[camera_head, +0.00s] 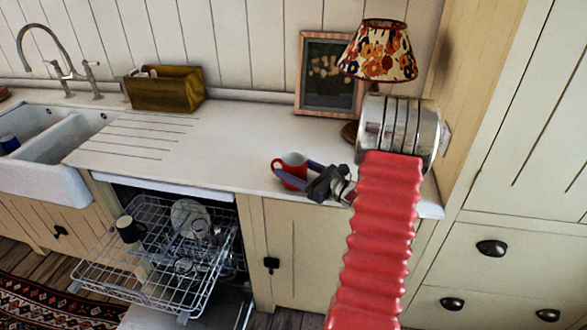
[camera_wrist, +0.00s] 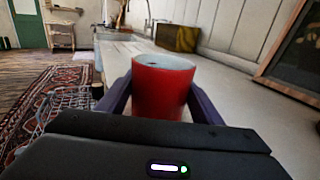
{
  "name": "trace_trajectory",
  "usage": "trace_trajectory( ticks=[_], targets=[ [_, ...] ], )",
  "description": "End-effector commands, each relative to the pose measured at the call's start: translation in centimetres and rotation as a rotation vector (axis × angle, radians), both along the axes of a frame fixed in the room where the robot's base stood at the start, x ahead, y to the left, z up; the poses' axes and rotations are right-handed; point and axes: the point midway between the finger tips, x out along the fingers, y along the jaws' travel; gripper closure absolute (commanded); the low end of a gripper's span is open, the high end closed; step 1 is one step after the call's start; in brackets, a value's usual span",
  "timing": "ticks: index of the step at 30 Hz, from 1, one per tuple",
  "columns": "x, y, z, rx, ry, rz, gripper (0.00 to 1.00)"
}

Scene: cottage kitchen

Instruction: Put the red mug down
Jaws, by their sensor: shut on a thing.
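The red mug (camera_head: 291,168) is at the front edge of the white countertop (camera_head: 230,145), upright, with a pale inside. My gripper (camera_head: 303,176) is shut on the mug, with a purple finger on either side of it. In the wrist view the mug (camera_wrist: 162,88) stands upright between the two fingers (camera_wrist: 160,100). Whether the mug's base touches the counter or hangs just above it, I cannot tell. The mug's lower part is partly hidden by a finger and the gripper body.
An open dishwasher rack (camera_head: 150,255) with dishes juts out below the counter, left of the mug. A picture frame (camera_head: 330,75) and a floral lamp (camera_head: 380,50) stand behind my arm. A wooden box (camera_head: 165,90) sits at the back. The counter left of the mug is clear.

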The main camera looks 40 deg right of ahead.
Motion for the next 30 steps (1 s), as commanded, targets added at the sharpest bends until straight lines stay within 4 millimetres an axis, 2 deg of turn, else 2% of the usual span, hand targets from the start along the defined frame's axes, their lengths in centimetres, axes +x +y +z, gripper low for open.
trace_trajectory(
  ticks=[4,5,12,23,30],
  targets=[
    [0.0,0.0,-0.2,0.000,-0.001,0.000,0.76],
    [0.0,0.0,-0.2,0.000,0.000,0.000,0.38],
    [0.0,0.0,-0.2,0.000,0.000,0.000,0.21],
    [-0.1,0.0,0.0,0.000,0.000,-0.001,0.21],
    [-2.8,-0.7,0.1,0.000,0.001,-0.004,0.21]
  ],
)
